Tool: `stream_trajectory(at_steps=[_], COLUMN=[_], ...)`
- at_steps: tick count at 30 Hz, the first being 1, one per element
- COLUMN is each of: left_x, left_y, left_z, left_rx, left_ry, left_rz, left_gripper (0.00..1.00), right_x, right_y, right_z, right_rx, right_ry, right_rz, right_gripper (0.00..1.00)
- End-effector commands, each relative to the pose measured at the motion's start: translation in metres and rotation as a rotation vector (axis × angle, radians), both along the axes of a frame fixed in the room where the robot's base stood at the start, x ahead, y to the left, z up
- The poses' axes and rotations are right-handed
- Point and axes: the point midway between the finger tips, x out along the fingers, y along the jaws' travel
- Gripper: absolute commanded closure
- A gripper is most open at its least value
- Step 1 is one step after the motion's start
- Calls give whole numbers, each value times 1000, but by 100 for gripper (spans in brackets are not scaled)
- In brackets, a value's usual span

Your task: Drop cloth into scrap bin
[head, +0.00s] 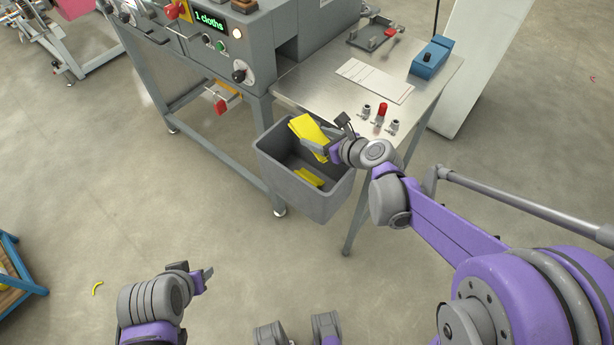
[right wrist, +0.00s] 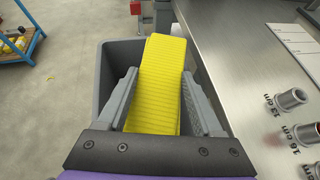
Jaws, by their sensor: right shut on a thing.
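A yellow folded cloth (head: 308,132) is held by my right gripper (head: 324,150) over the open grey scrap bin (head: 322,206). In the right wrist view the cloth (right wrist: 160,85) hangs between the two fingers (right wrist: 158,105), with the bin (right wrist: 112,70) around and below it. Another yellow piece (head: 308,177) lies on the bin's floor in the head view. My left gripper (head: 205,278) is low at the left, away from the bin, and its finger gap cannot be made out.
A steel table (head: 300,85) stands right behind the bin, with small metal fittings, a red-topped one (head: 382,112), a paper sheet (head: 375,81) and a blue block (head: 432,58). A grey machine (head: 255,50) reads "1 cloths". A yellow scrap (head: 97,288) lies on the open floor at left.

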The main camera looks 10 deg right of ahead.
Motion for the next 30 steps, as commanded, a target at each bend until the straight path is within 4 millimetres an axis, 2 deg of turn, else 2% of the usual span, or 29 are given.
stream_trajectory(at_steps=[1,7,11,18,19,24,30], left_x=[-1,-3,-4,-3,-3,-3,-3], left_y=[0,0,0,0,0,0,0], left_z=[-9,-27,-31,-30,-30,-30,-30], left_rx=[0,0,0,0,0,0,0], left_ry=[3,9,10,10,10,10,10], left_rz=[0,0,0,0,0,0,0], left_gripper=[50,50,50,50,50,50,50], right_x=[0,-1,0,0,0,0,0], right_y=[0,0,0,0,0,0,0], right_z=[-11,-34,-39,-39,-39,-39,-38], right_rx=[0,1,1,0,0,0,0], right_ry=[1,1,0,0,0,0,0], right_rz=[1,0,0,0,0,0,0], right_gripper=[92,92,92,92,29,0,0])
